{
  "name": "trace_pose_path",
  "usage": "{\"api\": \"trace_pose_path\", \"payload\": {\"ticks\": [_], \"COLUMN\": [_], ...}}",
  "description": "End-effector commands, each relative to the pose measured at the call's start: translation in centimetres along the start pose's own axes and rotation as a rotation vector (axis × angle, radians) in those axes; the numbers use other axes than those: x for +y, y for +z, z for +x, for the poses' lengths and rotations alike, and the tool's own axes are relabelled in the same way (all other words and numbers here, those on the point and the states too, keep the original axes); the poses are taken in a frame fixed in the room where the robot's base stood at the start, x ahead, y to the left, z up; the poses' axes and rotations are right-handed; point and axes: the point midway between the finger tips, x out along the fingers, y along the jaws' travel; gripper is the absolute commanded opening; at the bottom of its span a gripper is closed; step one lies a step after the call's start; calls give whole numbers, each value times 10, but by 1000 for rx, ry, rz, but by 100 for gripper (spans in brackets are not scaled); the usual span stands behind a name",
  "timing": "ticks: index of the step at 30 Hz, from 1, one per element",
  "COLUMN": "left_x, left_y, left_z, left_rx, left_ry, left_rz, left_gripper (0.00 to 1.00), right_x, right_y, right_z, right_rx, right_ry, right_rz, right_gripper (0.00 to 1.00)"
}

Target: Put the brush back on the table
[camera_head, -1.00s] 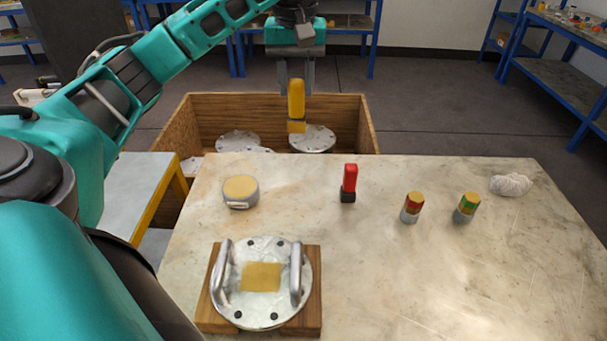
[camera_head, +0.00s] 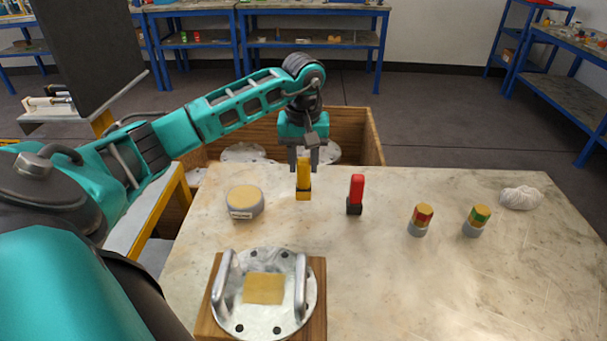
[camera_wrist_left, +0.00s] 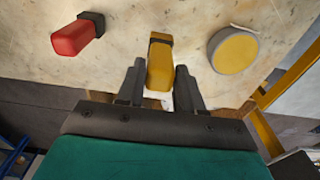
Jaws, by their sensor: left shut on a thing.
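The brush (camera_head: 303,190) has a yellow handle, a dark band and a yellowish lower end. It is upright near the far edge of the stone-topped table (camera_head: 380,285), between the round tin and the red-handled tool. My left gripper (camera_head: 304,164) points down and is shut on the upper handle. In the left wrist view the brush (camera_wrist_left: 160,62) sits between the two fingers (camera_wrist_left: 159,88). Its lower end is at or just above the tabletop; I cannot tell whether it touches. My right gripper is not in view.
A round tin (camera_head: 244,202) stands left of the brush, a red tool (camera_head: 356,192) right of it. A handled flange (camera_head: 264,315) lies on a wooden board in front. Two banded markers (camera_head: 421,220) and a white cloth (camera_head: 520,197) are rightward. A wooden crate (camera_head: 372,140) stands behind.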

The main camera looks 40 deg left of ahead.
Motion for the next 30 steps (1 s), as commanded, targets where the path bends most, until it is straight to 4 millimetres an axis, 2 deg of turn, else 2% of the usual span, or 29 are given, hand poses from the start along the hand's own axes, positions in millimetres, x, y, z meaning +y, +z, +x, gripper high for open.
{"api": "trace_pose_path", "payload": {"ticks": [7,19,20,27,30], "left_x": [0,0,0,0,0], "left_y": [2,2,2,2,2], "left_z": [36,43,42,41,41], "left_rx": [-3,0,0,-1,-1], "left_ry": [0,0,0,0,0], "left_rz": [0,0,0,1,1], "left_gripper": [6,6,38,61,62], "right_x": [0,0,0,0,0], "right_y": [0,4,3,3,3], "right_z": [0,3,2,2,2], "right_rx": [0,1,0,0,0], "right_ry": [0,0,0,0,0], "right_rz": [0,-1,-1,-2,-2], "right_gripper": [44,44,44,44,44]}}
